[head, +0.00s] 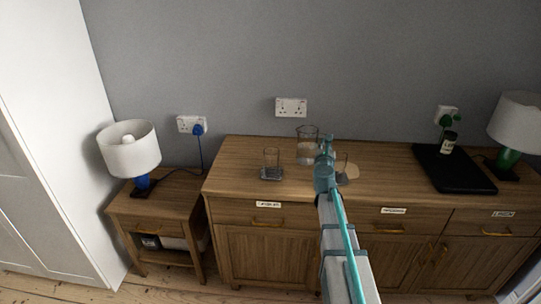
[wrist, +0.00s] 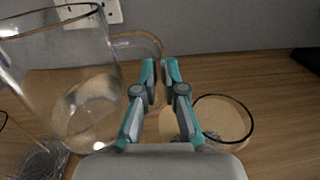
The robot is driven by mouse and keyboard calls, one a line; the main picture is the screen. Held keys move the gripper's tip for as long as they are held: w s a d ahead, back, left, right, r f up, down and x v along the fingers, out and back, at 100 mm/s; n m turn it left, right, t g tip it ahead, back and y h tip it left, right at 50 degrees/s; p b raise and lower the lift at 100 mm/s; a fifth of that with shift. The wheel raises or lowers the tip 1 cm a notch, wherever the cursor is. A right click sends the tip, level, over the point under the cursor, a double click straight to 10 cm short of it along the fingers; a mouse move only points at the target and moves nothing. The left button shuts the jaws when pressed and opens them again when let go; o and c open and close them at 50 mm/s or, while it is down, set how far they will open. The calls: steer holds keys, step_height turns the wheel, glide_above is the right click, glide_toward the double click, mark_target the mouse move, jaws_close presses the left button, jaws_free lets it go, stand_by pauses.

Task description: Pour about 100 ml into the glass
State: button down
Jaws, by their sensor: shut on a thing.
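A clear glass jug (head: 307,146) is over the back of the wooden sideboard, with some clear liquid low inside; it fills the left of the wrist view (wrist: 95,75). My gripper (head: 325,143) is shut on the jug's handle, which passes between the fingertips in the wrist view (wrist: 160,66). The jug looks about upright; I cannot tell whether its base touches the top. One glass (head: 271,160) stands on a dark coaster to the left. Another glass (head: 343,162), partly hidden by my gripper, stands by a tan mat (head: 352,171); its dark rim shows in the wrist view (wrist: 252,122).
A black tray (head: 470,178) with a small plant jar (head: 448,143) lies at the right, near a green-based lamp (head: 509,155). A blue-based lamp (head: 143,180) stands on a lower side table at the left. Wall sockets (head: 291,107) are behind. The sideboard's left end is clear.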

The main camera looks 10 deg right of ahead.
mark_target(308, 128)
steer(key=shift+s+d+h, duration=0.1)
steer(key=shift+d+h, duration=0.15)
steer(key=shift+h, duration=0.05)
steer(key=shift+f, duration=0.15)
